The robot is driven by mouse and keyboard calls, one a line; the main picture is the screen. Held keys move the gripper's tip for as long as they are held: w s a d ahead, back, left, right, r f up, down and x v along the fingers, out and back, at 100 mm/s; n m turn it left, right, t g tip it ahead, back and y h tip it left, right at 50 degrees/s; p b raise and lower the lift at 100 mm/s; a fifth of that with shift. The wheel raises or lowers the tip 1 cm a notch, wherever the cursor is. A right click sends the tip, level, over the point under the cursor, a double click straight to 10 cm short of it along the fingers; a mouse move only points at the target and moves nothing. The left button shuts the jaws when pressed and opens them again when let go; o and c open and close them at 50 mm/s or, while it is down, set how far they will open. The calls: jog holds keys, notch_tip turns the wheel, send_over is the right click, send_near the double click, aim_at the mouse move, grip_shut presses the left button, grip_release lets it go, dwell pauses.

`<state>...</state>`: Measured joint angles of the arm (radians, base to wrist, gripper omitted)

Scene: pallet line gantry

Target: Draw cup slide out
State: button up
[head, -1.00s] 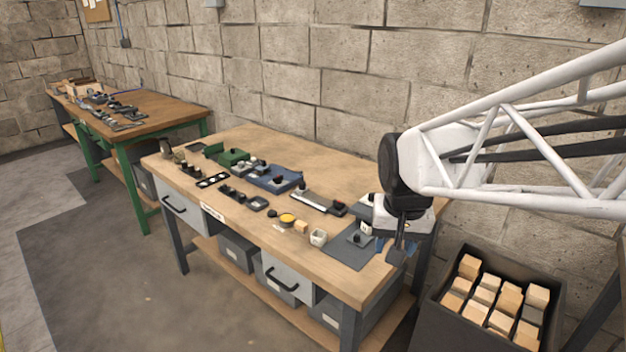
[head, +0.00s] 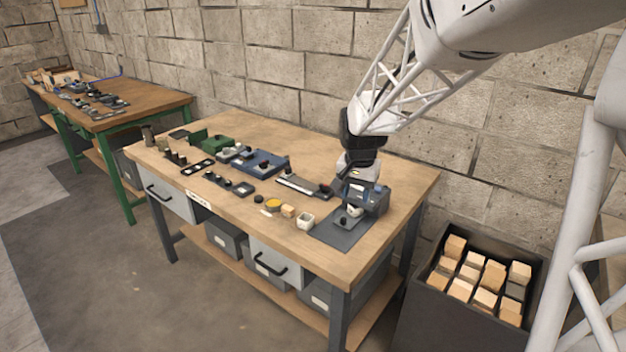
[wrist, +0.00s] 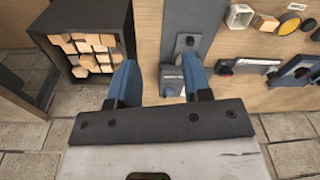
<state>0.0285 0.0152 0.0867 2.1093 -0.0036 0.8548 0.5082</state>
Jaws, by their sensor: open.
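My gripper (head: 362,200) is open above the dark grey mat (head: 325,232) at the right end of the workbench. Its blue fingers (wrist: 160,62) stand apart in the wrist view. A small grey fixture with a black knob (wrist: 190,41) sits on the mat, and a pale grey block (wrist: 171,80) shows between the fingers, partly hidden by the right one. I see no contact. In the head view the gripper covers part of this fixture (head: 346,219). I cannot tell for certain which part is the cup slide.
A small white cup-like block (head: 305,221), a wooden block (head: 288,211) and a yellow disc (head: 272,203) stand left of the mat. A rail with a dark end (head: 298,184) lies behind them. A dark bin (head: 417,288) of wooden blocks stands right of the bench.

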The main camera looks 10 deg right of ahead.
aim_at(344, 218)
jog(key=w+f+m, duration=0.1)
jog(key=w+f, duration=0.3)
jog(key=w, duration=0.1)
jog(key=w+f+m, duration=0.1)
jog(key=w+f, duration=0.3)
jog(key=w, duration=0.1)
jog(key=w+d+f, duration=0.1)
jog(key=w+f, duration=0.3)
jog(key=w, duration=0.1)
jog(key=shift+d+f+m+g, duration=0.1)
jog(key=shift+f+m+g, duration=0.1)
jog(key=shift+m+g, duration=0.2)
jog(key=shift+f, duration=3.9)
grip_shut()
